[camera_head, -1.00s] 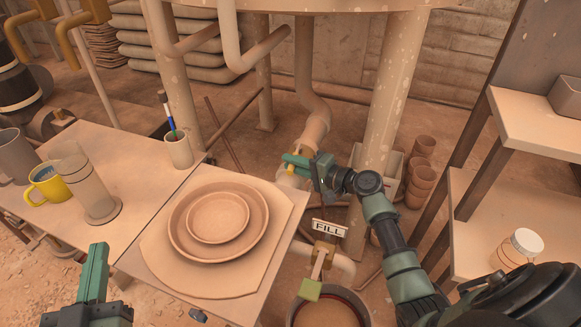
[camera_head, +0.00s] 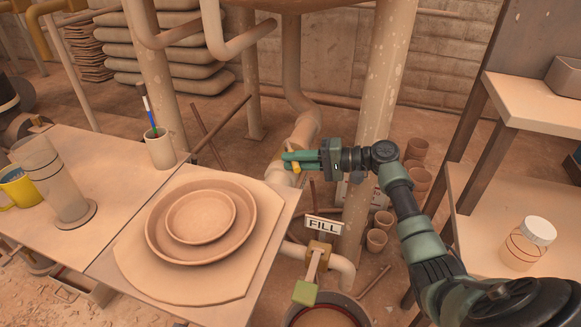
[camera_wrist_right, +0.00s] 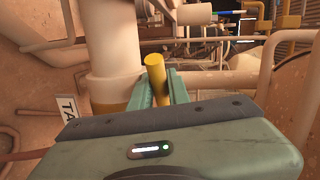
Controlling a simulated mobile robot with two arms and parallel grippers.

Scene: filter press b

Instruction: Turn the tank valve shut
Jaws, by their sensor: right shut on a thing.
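The tank valve's yellow handle (camera_head: 296,167) sits on the thick pale pipe (camera_head: 303,132) coming down from the tank. My right gripper (camera_head: 290,160) reaches in from the right and is shut on this handle. In the right wrist view the yellow handle (camera_wrist_right: 156,78) stands between the two green fingers (camera_wrist_right: 160,92), with the pipe (camera_wrist_right: 113,45) just behind and left. The fingers hide part of the handle and most of the valve body. A label starting "TA" (camera_wrist_right: 68,114) is partly visible there. My left gripper is out of the head view.
A board with stacked clay dishes (camera_head: 200,215) lies on the table left of the valve. Below is a second valve with a "FILL" sign (camera_head: 323,224) and green handle (camera_head: 305,293) over a bucket (camera_head: 325,312). A shelf with a jar (camera_head: 527,243) stands right.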

